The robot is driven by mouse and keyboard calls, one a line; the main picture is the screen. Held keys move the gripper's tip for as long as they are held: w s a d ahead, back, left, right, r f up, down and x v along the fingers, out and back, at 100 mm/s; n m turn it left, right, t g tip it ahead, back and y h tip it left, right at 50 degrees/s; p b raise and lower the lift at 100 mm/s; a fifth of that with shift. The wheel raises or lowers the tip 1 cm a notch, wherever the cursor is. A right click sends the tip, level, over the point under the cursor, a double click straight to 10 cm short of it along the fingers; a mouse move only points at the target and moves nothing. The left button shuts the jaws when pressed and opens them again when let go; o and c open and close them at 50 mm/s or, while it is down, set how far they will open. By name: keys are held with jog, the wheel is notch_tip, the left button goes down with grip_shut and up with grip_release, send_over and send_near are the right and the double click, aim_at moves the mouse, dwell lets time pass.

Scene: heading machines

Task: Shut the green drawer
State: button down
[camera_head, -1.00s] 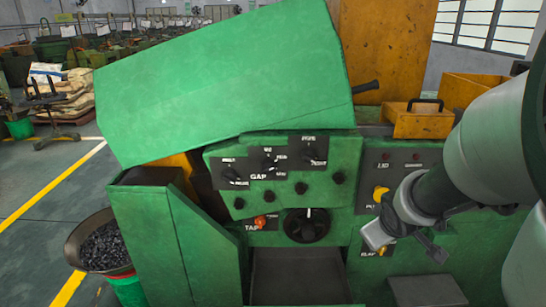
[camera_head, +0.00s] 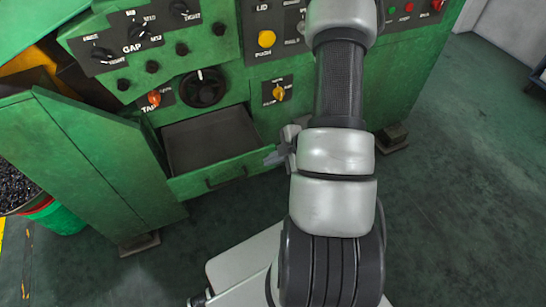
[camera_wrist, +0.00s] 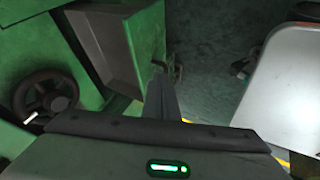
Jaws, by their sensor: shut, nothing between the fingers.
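The green drawer (camera_head: 210,180) stands open below the black handwheel (camera_head: 203,88) of the green machine. Its dark, empty tray shows, and a handle is on its front. In the wrist view the drawer (camera_wrist: 118,45) sticks out at upper left, with its handle (camera_wrist: 178,72) on the front face. My gripper (camera_head: 272,157) is just right of the drawer's front corner, partly hidden by my wrist. In the wrist view my gripper's fingers (camera_wrist: 159,72) are together and empty, close to the drawer front in the picture. I cannot tell whether they touch it.
The control panel with knobs (camera_head: 130,45) is above the drawer. A yellow button (camera_head: 267,39) and a yellow switch (camera_head: 279,93) are to its right. A green slanted housing (camera_head: 90,150) stands left of the drawer. Open floor (camera_head: 450,160) lies to the right.

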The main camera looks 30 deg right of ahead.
aim_at(250, 159)
jog(key=w+f, duration=0.1)
jog(key=w, duration=0.1)
jog(key=w+a+f, duration=0.1)
jog(key=w+f, duration=0.2)
jog(key=w, duration=0.1)
jog(key=shift+w+a+f+b, duration=0.25)
jog(key=shift+w+f+b, duration=0.05)
jog(key=shift+w+f, duration=0.05)
jog(key=shift+w, duration=0.1)
jog(key=shift+w, duration=0.15)
